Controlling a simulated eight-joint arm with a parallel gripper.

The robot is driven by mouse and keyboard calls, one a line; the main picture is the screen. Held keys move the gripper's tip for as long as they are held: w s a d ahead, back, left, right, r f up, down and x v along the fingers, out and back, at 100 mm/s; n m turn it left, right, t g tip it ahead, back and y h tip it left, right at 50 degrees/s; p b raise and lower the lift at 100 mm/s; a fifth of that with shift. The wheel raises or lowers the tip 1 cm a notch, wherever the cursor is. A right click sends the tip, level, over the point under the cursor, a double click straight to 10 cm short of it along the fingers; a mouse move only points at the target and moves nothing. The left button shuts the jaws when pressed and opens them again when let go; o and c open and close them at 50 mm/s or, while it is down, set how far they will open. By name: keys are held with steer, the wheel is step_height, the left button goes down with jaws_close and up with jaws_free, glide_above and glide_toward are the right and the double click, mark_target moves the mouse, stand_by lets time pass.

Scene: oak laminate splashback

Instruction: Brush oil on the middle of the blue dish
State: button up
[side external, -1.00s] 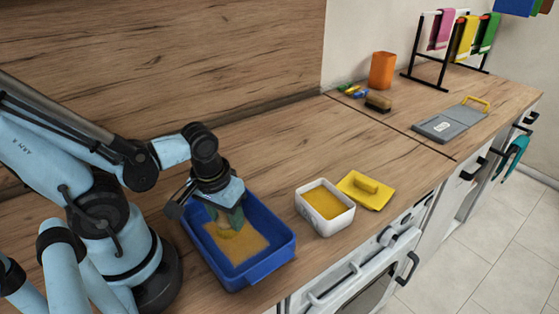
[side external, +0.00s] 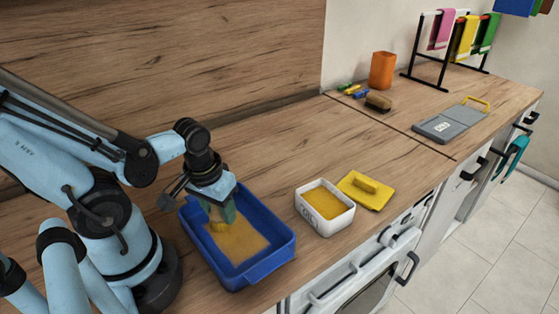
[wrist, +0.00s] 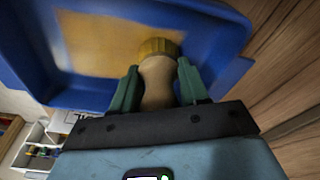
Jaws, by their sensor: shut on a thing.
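The blue dish (side external: 282,252) stands on the worktop in front of my arm. A yellow-brown oil patch (side external: 244,244) covers much of the middle of its floor. My gripper (side external: 224,214) is over the back left part of the dish, shut on a brush with a pale wooden handle (wrist: 158,82) and yellow bristles (side external: 219,226). The wrist view shows the green fingers on both sides of the handle and the bristles (wrist: 158,46) toward the dish. I cannot tell whether the bristles touch the dish floor. A white tub of yellow oil (side external: 326,209) stands right of the dish.
A yellow lid-like piece (side external: 366,190) lies beside the tub. Further right are an orange cup (side external: 382,71), a brown brush (side external: 378,102), a grey board (side external: 449,123) and a towel rack (side external: 432,84). The worktop behind the tub is clear.

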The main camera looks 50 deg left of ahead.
steer(key=shift+a, duration=0.2)
steer(key=shift+a, duration=0.8)
steer(key=shift+w, duration=0.2)
steer(key=shift+w, duration=0.6)
steer(key=shift+d, duration=1.05)
steer(key=shift+d, duration=1.05)
steer(key=shift+d, duration=0.1)
